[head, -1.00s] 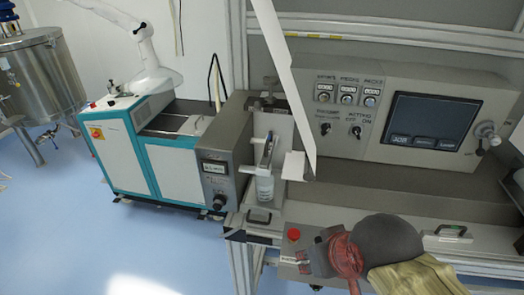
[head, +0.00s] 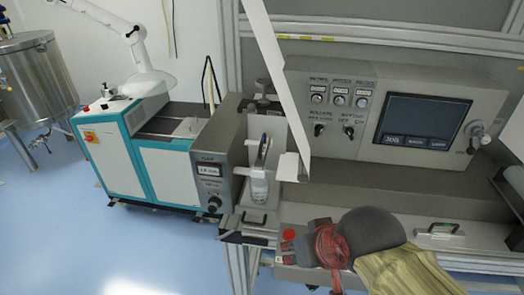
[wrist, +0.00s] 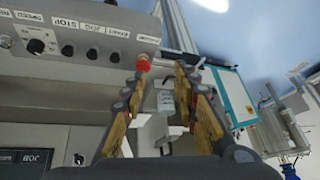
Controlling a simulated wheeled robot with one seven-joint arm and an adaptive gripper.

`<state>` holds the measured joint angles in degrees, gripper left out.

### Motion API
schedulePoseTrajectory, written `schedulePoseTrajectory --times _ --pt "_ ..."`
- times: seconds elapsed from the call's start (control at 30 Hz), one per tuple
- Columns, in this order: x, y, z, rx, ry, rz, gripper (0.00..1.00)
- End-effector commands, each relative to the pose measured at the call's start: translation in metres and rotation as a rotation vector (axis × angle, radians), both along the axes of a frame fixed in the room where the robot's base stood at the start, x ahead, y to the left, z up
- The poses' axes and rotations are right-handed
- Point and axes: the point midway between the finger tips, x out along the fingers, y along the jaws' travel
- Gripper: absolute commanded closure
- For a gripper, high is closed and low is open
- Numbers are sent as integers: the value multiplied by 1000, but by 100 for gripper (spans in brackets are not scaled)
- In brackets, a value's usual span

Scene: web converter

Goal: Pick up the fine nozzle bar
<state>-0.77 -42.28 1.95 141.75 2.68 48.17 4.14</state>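I cannot pick out the fine nozzle bar with certainty. A slim light upright piece (head: 264,148) stands at the bracket beside the grey control box, with a clear bottle-like part (head: 259,187) below it; these may belong to the nozzle fittings, but they are too small to tell. My gripper (head: 300,255) is over the lower front panel, to the right of and below that bottle-like part. In the wrist view my gripper (wrist: 163,75) has its two fingers apart, with nothing held between them. The pale bottle-like part (wrist: 164,101) shows beyond the gap between them.
A red button (head: 289,234) sits close to my gripper on the front panel. A white web sheet (head: 275,70) hangs slanting above the bracket. A control panel with a screen (head: 424,122) is at right. A teal-and-white machine (head: 150,172) stands at left, with clear blue floor in front.

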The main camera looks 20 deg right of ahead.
Motion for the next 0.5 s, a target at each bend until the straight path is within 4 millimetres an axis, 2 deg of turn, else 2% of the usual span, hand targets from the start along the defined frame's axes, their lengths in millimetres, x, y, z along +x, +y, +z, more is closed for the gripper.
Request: schedulePoseTrajectory --times 0.17,0.3,0.4,0.5 --pt "83 51 55 365 -108 -276 70" --pt "162 86 99 760 -175 -613 70" --pt "213 97 121 1037 -206 -873 70" --pt "255 96 134 1296 -238 -1139 70"
